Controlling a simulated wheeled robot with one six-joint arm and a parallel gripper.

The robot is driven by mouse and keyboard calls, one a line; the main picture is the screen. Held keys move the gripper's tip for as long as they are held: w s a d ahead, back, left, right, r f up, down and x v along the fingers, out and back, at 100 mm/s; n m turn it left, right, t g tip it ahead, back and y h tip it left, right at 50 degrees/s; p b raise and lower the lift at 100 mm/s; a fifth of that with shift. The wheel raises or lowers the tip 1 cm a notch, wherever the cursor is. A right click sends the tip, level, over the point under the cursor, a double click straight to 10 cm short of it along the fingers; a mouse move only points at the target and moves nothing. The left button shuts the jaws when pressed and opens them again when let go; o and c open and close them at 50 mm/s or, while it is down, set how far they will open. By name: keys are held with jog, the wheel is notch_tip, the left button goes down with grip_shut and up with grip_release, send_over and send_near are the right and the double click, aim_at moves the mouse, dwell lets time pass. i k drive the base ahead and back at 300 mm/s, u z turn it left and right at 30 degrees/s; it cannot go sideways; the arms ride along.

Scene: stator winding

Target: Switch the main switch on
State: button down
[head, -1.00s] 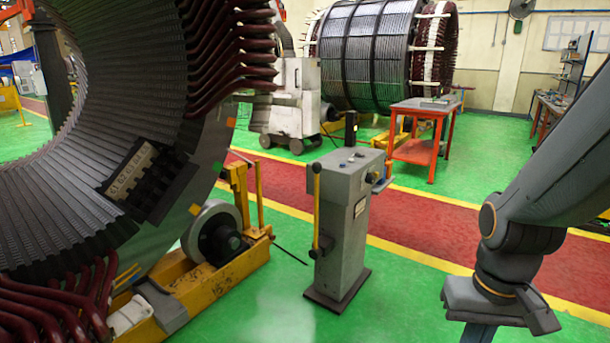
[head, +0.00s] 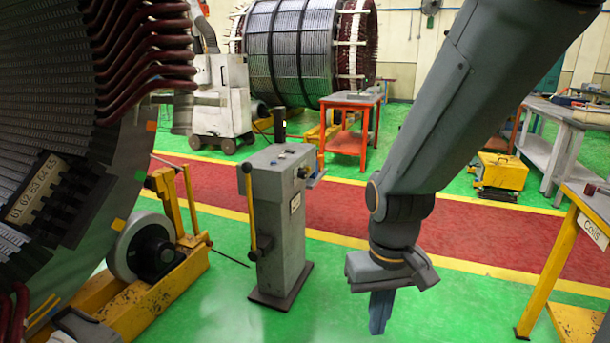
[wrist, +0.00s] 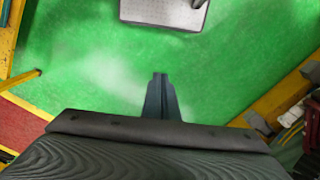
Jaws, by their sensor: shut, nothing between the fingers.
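A grey control pedestal (head: 281,225) stands upright on the green floor in the head view. Small knobs and buttons sit on its sloped top, and a yellow-handled lever (head: 250,208) runs down its left side. Which control is the main switch I cannot tell. My gripper (head: 379,318) points down to the right of the pedestal, apart from it, its fingers shut and empty. In the wrist view the closed fingers (wrist: 160,88) stand over bare floor. A grey textured plate (wrist: 165,10) is at the top edge there.
A large stator (head: 70,130) on a yellow roller stand (head: 165,300) fills the left. A red table (head: 347,140) stands behind the pedestal. A yellow-legged table (head: 560,250) is at the right. The green floor between the pedestal and that table is clear.

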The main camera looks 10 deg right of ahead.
aim_at(302, 174)
jog(key=z, duration=0.7)
jog(key=i, duration=1.1)
jog(key=u, duration=0.35)
